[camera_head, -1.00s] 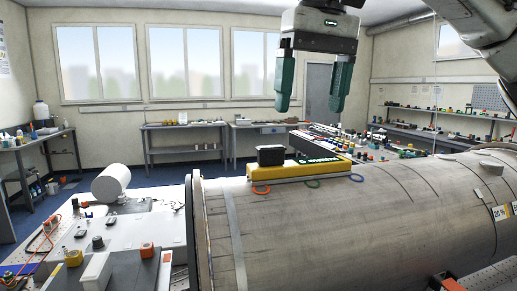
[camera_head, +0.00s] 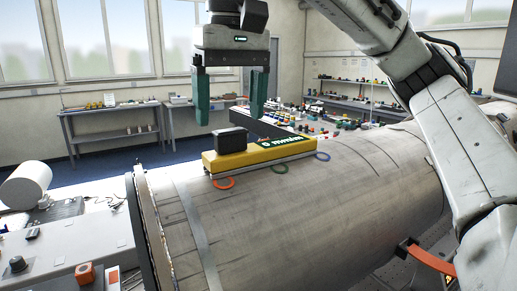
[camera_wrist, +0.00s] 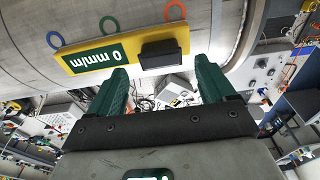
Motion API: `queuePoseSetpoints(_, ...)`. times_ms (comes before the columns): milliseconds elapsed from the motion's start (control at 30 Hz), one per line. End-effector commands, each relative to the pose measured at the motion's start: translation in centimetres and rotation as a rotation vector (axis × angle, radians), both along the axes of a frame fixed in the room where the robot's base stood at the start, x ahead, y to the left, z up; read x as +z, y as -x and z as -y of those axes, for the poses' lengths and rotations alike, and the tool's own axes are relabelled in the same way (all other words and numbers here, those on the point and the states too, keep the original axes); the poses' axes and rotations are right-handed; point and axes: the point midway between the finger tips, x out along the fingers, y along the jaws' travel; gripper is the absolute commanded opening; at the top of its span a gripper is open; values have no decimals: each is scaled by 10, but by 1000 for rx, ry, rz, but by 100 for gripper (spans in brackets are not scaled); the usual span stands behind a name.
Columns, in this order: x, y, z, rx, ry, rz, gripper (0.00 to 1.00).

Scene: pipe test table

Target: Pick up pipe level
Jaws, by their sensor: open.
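The pipe level (camera_head: 262,152) is a yellow bar with a black block on top near its left end and a green label reading "0 mm/m". It lies along the top of the big grey pipe (camera_head: 320,195). In the wrist view the level (camera_wrist: 125,48) shows beyond the fingertips, its black block nearest the gap. My gripper (camera_head: 228,112) points down with its two green fingers apart and nothing between them. In the head view it appears above the level's left half, apart from it. The fingers also show in the wrist view (camera_wrist: 162,72).
A metal band (camera_head: 195,225) wraps the pipe's left part. A cluttered bench (camera_head: 70,245) stands at left. The air around the gripper looks clear.

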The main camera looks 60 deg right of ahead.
Motion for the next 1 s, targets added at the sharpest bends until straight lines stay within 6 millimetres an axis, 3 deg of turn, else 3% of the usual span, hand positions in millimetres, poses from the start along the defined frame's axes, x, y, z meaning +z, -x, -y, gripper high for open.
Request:
queuePoseSetpoints(300,-41,-3,1,0,0,-1,83)
queuePoseSetpoints(600,-44,-4,1,0,0,0,82)
queuePoseSetpoints(1000,-44,-4,1,0,1,-1,44)
